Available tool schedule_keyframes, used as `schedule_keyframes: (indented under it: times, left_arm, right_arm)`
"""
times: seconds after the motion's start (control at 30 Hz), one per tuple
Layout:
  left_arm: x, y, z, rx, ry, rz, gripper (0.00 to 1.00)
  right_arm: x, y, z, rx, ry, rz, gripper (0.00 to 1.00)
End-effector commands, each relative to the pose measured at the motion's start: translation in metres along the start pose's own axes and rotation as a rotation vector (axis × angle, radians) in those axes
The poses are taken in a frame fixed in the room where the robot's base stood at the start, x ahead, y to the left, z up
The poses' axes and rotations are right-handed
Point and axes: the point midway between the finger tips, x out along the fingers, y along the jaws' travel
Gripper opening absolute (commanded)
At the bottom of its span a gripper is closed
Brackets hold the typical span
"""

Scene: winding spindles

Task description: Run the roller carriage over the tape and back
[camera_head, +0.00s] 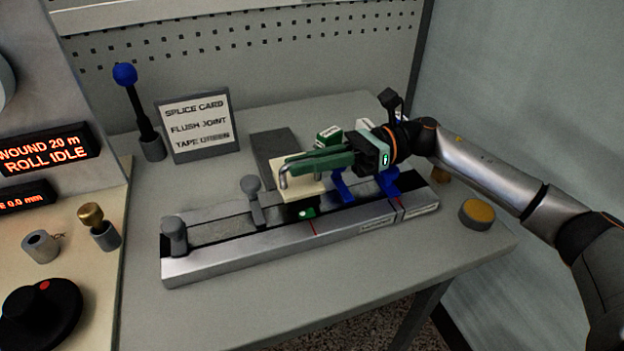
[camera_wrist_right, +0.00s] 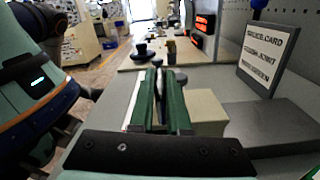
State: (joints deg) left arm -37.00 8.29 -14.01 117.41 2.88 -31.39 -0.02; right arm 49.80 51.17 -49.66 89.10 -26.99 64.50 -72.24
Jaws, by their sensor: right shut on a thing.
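A long metal splice rail (camera_head: 240,262) lies on the table, with a red line on its front face. A small green patch, which looks like the tape (camera_head: 306,213), shows on the dark part of its top. A cream block (camera_head: 306,192) with a bent metal bar, perhaps the roller carriage, stands just behind the patch; it also shows in the wrist view (camera_wrist_right: 207,108). My right gripper (camera_head: 290,168) reaches in from the right over the block. Its green fingers (camera_wrist_right: 160,100) are shut on a thin grey-blue piece, perhaps the carriage handle; the fingers mostly hide it. My left gripper is out of view.
Grey knobbed levers (camera_head: 253,190) stand on the rail's left half. Blue clamps (camera_head: 342,186) stand close under my right gripper. A splice card (camera_head: 198,125) and a blue-topped tool (camera_head: 126,75) stand behind. A yellow button (camera_head: 478,213) is at right. The table front is clear.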

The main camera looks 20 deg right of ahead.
Motion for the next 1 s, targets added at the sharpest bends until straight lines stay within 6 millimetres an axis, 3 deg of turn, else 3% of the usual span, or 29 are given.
schedule_keyframes:
  times: [0.27,0.3,0.53,0.83,1.0]
  left_arm:
    - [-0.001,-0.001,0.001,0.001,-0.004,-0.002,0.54]
    - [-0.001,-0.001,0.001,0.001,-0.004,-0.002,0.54]
    - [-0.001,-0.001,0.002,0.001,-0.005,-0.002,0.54]
    - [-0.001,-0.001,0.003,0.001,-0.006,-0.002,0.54]
    - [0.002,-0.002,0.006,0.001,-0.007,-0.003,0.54]
  right_arm:
    - [0.000,-0.001,0.000,0.004,0.000,-0.001,0.00]
    - [0.000,-0.001,0.000,0.004,0.000,-0.001,0.19]
    - [0.000,-0.001,0.000,0.003,0.000,0.000,0.45]
    - [-0.003,-0.001,0.000,0.003,0.000,-0.001,0.45]
    - [-0.026,-0.002,-0.001,0.004,0.000,-0.005,0.45]
